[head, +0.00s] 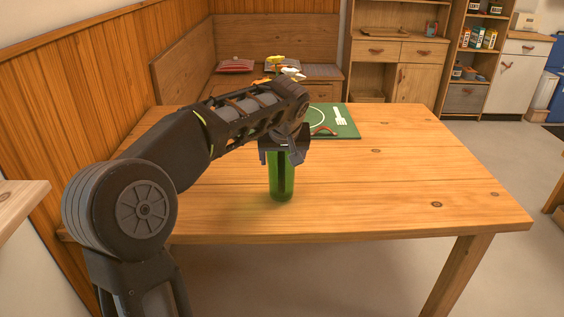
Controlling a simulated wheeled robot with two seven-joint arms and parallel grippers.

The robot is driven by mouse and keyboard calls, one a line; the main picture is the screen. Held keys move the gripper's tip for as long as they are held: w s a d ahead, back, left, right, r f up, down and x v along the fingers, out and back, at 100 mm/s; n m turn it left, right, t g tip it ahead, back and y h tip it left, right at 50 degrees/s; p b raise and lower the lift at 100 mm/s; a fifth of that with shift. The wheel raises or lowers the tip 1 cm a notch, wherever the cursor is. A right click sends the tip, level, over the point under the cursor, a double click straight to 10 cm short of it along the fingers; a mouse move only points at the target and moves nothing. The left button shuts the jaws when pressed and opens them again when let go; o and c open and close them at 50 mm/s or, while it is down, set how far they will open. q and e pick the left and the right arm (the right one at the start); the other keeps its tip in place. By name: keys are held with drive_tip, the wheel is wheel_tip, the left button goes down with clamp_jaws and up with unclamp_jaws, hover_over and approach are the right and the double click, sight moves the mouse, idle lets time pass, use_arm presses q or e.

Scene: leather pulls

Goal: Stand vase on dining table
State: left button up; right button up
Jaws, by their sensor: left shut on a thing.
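A green glass vase (281,187) stands upright at the near middle of the wooden dining table (400,190). Its base appears to touch the tabletop. My left gripper (284,157) is at the vase's upper part and is shut on it. The gripper and wrist hide the vase's top. Yellow and white flowers (291,73) show above and behind my forearm; I cannot tell whether they belong to the vase. My right gripper is not in view.
The table's right side is clear. A wooden corner bench (190,72) stands behind, and cabinets (398,62) stand at the back.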

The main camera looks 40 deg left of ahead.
use_arm(q)
drive_tip(key=shift+f, duration=0.5)
drive_tip(key=o, duration=1.3)
drive_tip(key=shift+f, duration=0.15)
drive_tip(key=o, duration=0.5)
drive_tip(key=shift+r, duration=0.35)
drive_tip(key=p+v, duration=0.1)
drive_tip(key=v, duration=1)
drive_tip(key=shift+r, duration=0.3)
